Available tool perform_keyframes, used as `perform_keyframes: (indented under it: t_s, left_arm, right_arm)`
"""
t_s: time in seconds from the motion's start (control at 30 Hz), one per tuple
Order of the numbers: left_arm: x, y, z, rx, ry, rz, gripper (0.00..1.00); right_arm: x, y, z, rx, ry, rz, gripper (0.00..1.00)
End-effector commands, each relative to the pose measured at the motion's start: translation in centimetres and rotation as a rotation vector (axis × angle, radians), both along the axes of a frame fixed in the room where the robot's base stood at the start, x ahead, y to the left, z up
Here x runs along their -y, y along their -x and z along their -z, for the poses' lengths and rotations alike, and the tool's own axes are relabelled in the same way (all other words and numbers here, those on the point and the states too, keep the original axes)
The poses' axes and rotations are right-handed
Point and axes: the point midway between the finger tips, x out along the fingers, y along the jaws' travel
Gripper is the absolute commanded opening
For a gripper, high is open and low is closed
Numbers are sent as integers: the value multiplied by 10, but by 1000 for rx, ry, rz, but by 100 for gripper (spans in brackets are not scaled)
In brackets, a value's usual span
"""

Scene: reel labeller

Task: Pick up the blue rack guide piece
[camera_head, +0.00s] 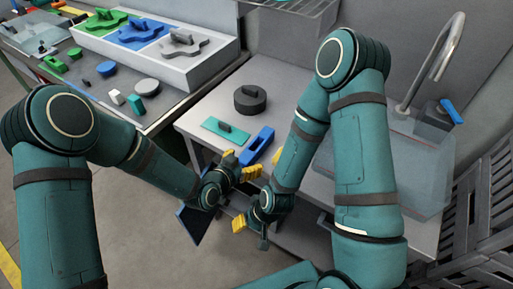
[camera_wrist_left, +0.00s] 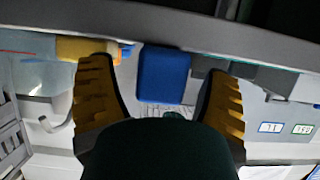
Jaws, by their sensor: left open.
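The blue rack guide piece (camera_head: 259,145) is a blue block with a slot-like opening, lying near the front edge of the grey table. In the left wrist view a blue block (camera_wrist_left: 164,75), seemingly this piece, shows between the fingers and beyond them. My left gripper (camera_head: 240,167) is open and empty, just in front of the piece and apart from it. Its yellow-padded fingers stand wide apart in the left wrist view (camera_wrist_left: 160,78). My right gripper (camera_head: 259,206) is close beside the left one, with its fingers partly hidden.
A white tray (camera_head: 215,65) holds green, blue and grey shapes. A clear-sided sink with a faucet (camera_head: 440,60) is at right.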

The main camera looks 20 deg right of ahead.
Motion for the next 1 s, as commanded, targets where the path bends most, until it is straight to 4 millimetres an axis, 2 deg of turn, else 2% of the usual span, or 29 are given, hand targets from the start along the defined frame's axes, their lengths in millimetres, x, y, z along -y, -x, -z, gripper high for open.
perform_keyframes:
  t_s: [0.17,0.43,0.47,0.6,0.67,1.0]
  left_arm:
    - [14,-11,8,-1,1,0,78]
    - [15,-12,8,-1,0,-1,78]
    - [15,-12,8,-1,0,-1,71]
    - [15,-12,8,0,-1,-1,22]
    - [15,-12,8,0,-1,-1,1]
    - [15,-12,8,0,0,-1,0]
  right_arm:
    - [0,0,1,-1,0,0,54]
    - [0,0,1,-1,0,0,54]
    - [0,0,1,-1,0,0,54]
    - [0,0,1,-1,0,0,54]
    - [0,0,1,-1,0,0,54]
    - [0,0,1,-1,0,0,54]
